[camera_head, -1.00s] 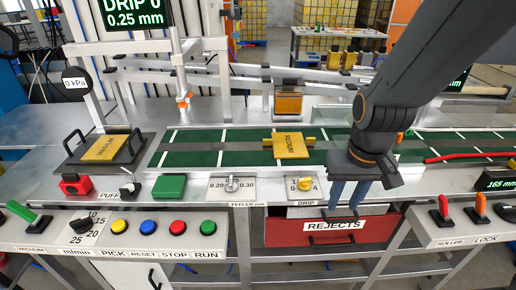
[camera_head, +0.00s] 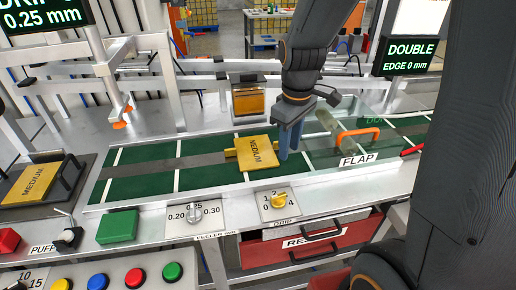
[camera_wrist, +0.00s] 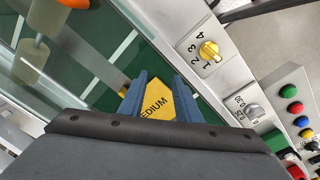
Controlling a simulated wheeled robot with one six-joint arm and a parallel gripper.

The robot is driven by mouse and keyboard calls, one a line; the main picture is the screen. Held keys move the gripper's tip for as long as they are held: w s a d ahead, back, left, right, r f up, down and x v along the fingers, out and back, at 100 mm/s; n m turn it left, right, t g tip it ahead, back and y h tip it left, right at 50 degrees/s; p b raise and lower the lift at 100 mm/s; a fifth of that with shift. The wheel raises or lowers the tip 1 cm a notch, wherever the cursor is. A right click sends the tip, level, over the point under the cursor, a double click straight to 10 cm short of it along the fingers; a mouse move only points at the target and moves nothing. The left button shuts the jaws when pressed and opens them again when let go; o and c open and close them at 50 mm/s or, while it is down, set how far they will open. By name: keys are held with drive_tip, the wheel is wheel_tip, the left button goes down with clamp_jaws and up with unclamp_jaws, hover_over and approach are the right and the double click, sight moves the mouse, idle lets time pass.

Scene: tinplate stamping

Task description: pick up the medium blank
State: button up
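A yellow blank marked MEDIUM (camera_head: 257,152) lies flat on the green belt (camera_head: 206,165), with a small tab showing at its left edge. My gripper (camera_head: 290,138) points down just right of this blank, its blue fingers close to the blank's right edge. In the wrist view the two fingers (camera_wrist: 160,88) are apart, and the yellow blank (camera_wrist: 155,104) shows between them. I cannot tell whether they touch it. Part of the blank is hidden by the gripper body in that view. Another yellow plate marked MEDIUM (camera_head: 38,184) lies in a holder at the left.
An orange flap handle (camera_head: 358,134) and a clear cover stand right of the gripper. An orange-fronted box (camera_head: 249,101) is behind the blank. The drip knob (camera_head: 279,200) and feeler knob (camera_head: 194,214) are in front of the belt. Belt left of the blank is clear.

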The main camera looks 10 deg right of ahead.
sight(261, 147)
drive_tip(key=w+n, duration=0.3)
drive_tip(key=w+d+n, duration=0.1)
drive_tip(key=w+n, duration=0.2)
drive_tip(key=w, duration=0.1)
drive_tip(key=w+n, duration=0.4)
drive_tip(key=shift+d+r+g, duration=0.15)
drive_tip(key=shift+r+g, duration=0.25)
drive_tip(key=shift+f+n+p, duration=0.3)
drive_tip(key=shift+f, duration=0.2)
drive_tip(key=shift+w+f+p, duration=0.1)
drive_tip(key=shift+f+p, duration=1.25)
drive_tip(key=shift+f, duration=2.05)
clamp_jaws()
